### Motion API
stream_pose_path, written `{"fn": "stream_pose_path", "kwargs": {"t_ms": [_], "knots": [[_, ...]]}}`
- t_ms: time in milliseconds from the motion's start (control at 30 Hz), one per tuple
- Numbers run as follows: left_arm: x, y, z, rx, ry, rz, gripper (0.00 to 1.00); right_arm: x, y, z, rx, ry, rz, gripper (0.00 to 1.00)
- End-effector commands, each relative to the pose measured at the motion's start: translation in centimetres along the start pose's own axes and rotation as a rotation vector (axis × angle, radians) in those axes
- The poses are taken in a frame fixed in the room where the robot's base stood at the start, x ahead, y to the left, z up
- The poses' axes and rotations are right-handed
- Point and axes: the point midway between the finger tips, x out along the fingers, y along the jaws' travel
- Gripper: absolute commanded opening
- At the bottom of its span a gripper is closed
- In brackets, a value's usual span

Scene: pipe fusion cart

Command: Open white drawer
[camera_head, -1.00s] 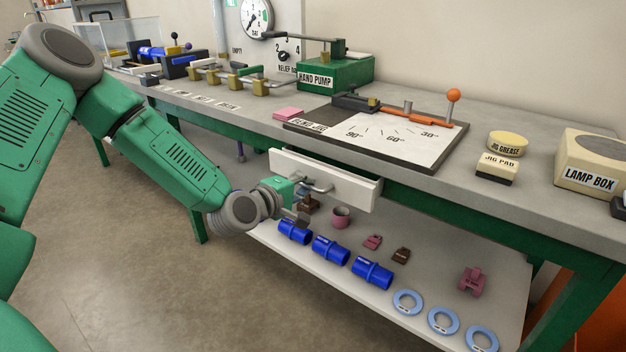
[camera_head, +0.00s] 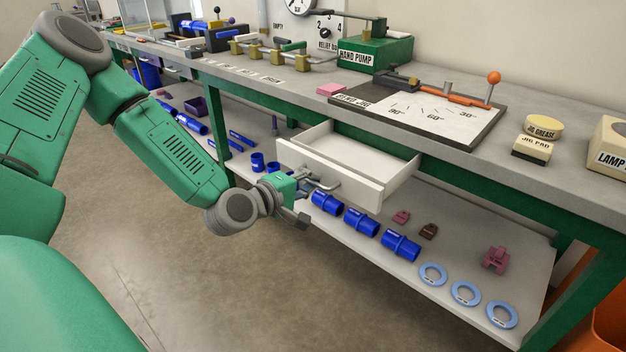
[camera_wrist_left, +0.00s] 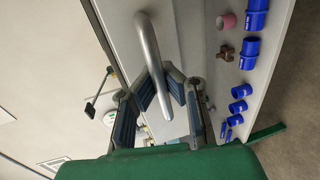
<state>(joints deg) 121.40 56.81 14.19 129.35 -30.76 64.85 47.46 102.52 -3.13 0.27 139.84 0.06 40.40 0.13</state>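The white drawer (camera_head: 330,174) under the bench top stands pulled out, and its empty inside shows in the head view. Its metal handle (camera_head: 322,184) is on the front panel. My left gripper (camera_head: 304,191) is at the handle. In the left wrist view the curved handle bar (camera_wrist_left: 148,50) runs between the two fingers (camera_wrist_left: 160,88), which close around it near their tips. The drawer front (camera_wrist_left: 195,40) lies just beyond them. My right gripper is in neither view.
The lower shelf (camera_head: 455,240) holds blue pipe pieces (camera_head: 361,222), pale blue rings (camera_head: 466,293) and small clamps. The bench top (camera_head: 560,175) carries a hand pump (camera_head: 372,52) and an angle board (camera_head: 440,118). The floor (camera_head: 220,290) before the bench is clear.

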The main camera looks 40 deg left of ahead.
Motion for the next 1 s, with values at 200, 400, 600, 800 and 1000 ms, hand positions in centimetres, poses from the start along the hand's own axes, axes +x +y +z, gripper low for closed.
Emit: {"fn": "stream_pose_path", "kwargs": {"t_ms": [200, 400, 600, 800, 1000], "knots": [[-0.1, -0.3, -0.1, 0.000, 0.003, -0.008, 0.31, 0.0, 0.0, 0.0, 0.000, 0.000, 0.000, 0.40], [-0.1, -0.2, 0.0, 0.000, 0.002, -0.004, 0.31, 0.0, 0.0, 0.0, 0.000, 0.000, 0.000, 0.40], [-1.3, -0.1, -0.1, -0.001, 0.004, -0.004, 0.31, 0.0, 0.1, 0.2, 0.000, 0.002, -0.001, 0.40], [-4.8, -0.2, -0.2, -0.006, 0.004, -0.003, 0.31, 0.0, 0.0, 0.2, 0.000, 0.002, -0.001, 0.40], [-6.9, -0.3, -0.3, -0.002, 0.003, -0.005, 0.31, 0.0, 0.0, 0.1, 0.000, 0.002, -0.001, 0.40]]}}
